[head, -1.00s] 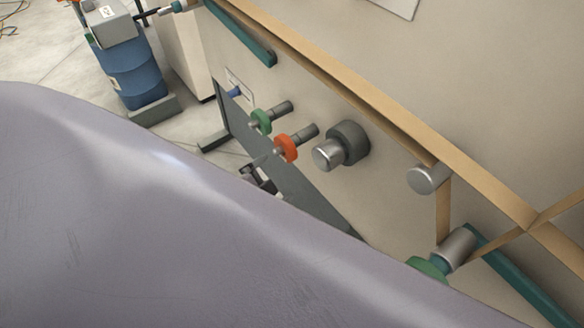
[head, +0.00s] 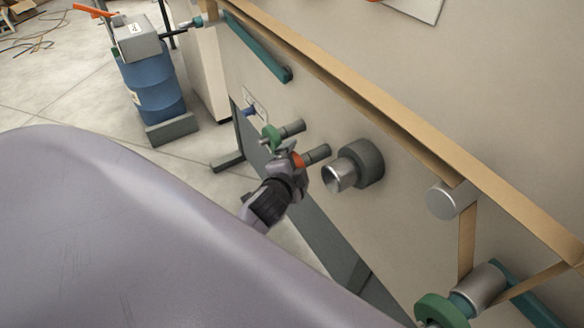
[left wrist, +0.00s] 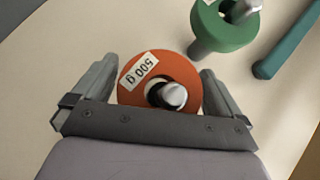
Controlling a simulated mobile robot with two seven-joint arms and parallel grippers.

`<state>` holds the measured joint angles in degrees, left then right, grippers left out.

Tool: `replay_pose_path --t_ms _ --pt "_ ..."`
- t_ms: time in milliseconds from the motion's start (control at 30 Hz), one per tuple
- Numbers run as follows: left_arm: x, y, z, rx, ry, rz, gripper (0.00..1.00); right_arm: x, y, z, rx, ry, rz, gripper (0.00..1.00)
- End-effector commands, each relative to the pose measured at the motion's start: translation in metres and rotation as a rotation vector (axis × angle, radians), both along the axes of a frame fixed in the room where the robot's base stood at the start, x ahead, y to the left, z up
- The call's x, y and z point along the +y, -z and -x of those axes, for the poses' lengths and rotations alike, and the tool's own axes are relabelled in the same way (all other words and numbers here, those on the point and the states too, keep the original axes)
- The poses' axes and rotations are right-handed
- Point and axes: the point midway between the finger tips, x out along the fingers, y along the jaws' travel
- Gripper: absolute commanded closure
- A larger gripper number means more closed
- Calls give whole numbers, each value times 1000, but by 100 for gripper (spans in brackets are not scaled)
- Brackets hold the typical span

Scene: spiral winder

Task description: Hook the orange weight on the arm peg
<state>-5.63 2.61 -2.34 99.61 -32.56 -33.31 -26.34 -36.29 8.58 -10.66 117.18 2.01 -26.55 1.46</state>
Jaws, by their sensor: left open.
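The orange weight (head: 299,160), a ring marked 500 g, hangs on a grey wall peg (head: 317,153). It also shows in the left wrist view (left wrist: 183,72), with the silver peg end through its hole. My left gripper (head: 291,166) is open, its fingers on either side of the orange weight; contact is not clear. At lower right in the head view, a teal arm (head: 528,301) carries a silver roller (head: 481,288) with a green ring (head: 440,310) at its outer end. I cannot tell which part is the arm peg. My right gripper is not in view.
A green weight (head: 271,138) sits on the neighbouring peg; it also shows in the left wrist view (left wrist: 226,32). A thick silver-ended knob (head: 342,176) juts out right of the orange weight. A tan strip (head: 400,125) crosses the panel. A large grey surface fills the lower left.

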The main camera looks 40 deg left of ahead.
Motion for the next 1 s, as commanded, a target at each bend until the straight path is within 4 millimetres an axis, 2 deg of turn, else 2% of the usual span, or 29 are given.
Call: replay_pose_path --t_ms 300,333,533,567,600,767,800,1000 --pt "1 1 -3 0 0 1 0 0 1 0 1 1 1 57" --pt "1 1 -3 0 0 1 3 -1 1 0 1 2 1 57" --pt "1 1 -3 0 0 1 68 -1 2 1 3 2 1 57" --pt "1 1 -3 0 0 1 23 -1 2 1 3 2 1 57" --pt "1 1 -3 1 0 1 36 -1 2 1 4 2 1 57" --pt "1 1 -3 1 0 1 88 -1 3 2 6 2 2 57" --pt "1 -1 -4 -4 1 0 92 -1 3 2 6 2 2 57" --pt "7 -3 -8 -5 -2 1 92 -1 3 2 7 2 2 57"
